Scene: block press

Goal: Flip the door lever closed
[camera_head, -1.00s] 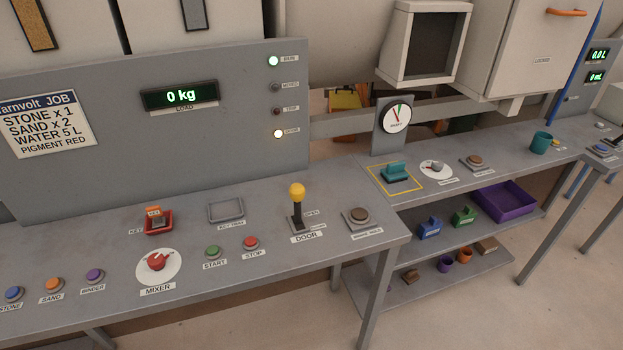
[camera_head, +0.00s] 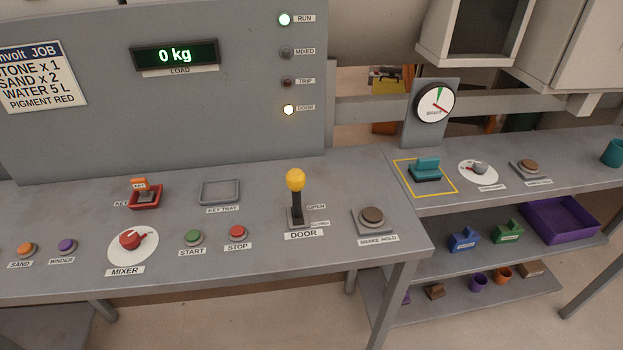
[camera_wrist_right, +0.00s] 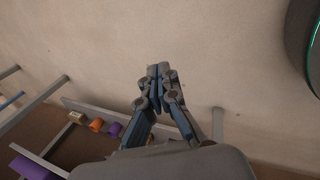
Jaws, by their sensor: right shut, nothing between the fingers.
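The door lever (camera_head: 295,195) has a yellow ball knob on a dark stick and stands about upright on the grey console, behind its DOOR label. Small OPEN and second, hard-to-read labels sit to its right. The DOOR lamp (camera_head: 288,109) on the upright panel is lit. My right gripper (camera_wrist_right: 158,72) shows only in the right wrist view; its fingers are together and empty, over bare floor, away from the lever. My left gripper is in no view.
The brake hold button (camera_head: 372,215) sits right of the lever. The stop button (camera_head: 237,232), start button (camera_head: 193,237) and key tray (camera_head: 220,191) sit to its left. A shaft gauge (camera_head: 434,101) stands behind right. The console front edge is clear.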

